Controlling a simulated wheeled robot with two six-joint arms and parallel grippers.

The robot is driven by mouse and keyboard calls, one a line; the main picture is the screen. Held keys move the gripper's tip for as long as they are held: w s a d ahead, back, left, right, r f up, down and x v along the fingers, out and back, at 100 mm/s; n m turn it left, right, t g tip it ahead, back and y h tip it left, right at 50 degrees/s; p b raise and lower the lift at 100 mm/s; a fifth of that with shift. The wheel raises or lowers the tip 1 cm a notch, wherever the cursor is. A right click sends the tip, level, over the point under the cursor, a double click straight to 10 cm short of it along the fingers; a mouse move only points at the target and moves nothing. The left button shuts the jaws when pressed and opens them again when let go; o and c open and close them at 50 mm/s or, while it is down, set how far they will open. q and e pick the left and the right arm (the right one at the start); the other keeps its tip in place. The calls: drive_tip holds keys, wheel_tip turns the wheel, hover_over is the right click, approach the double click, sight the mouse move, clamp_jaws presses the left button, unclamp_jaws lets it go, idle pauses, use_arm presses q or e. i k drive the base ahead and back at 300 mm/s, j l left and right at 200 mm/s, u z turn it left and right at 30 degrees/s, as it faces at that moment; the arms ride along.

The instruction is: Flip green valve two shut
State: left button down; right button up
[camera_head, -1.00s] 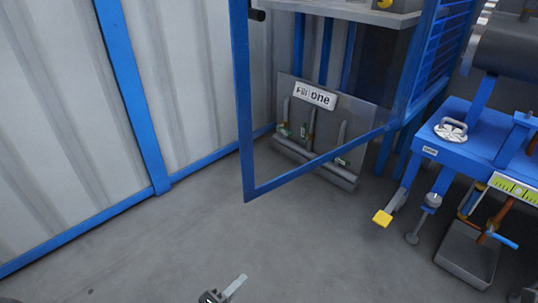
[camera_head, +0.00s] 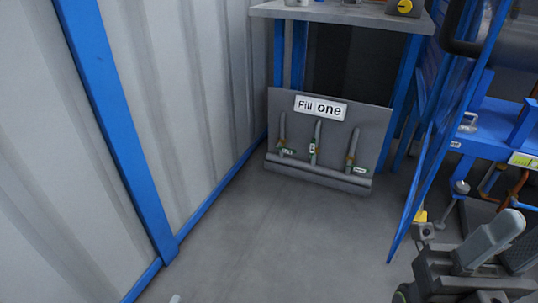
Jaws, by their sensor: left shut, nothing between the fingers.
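Only a pale tip of my left gripper (camera_head: 175,298) shows at the bottom edge, shut and empty, well short of the panel. A large grey mechanism (camera_head: 475,260) at the lower right appears to be part of my right arm; its jaw state is unclear.
A blue-framed door (camera_head: 408,205) stands open, nearly edge-on, right of the panel. A grey shelf (camera_head: 335,13) is above the panel, a corrugated wall (camera_head: 200,110) at left, and a blue bench (camera_head: 500,120) at right. The floor (camera_head: 270,240) before the panel is clear.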

sight(312, 151)
drive_tip(key=i+j+z, duration=0.35)
drive_tip(key=i+j, duration=0.15)
drive_tip(key=j, duration=0.2)
drive_tip(key=i+j+z, duration=0.1)
drive_tip(key=i+z, duration=0.25)
drive_tip(key=i, duration=0.15)
drive_tip(key=i+j+z, duration=0.2)
drive_tip(key=i+z, duration=0.15)
drive_tip(key=i+j+z, duration=0.35)
drive_tip(key=i, duration=0.2)
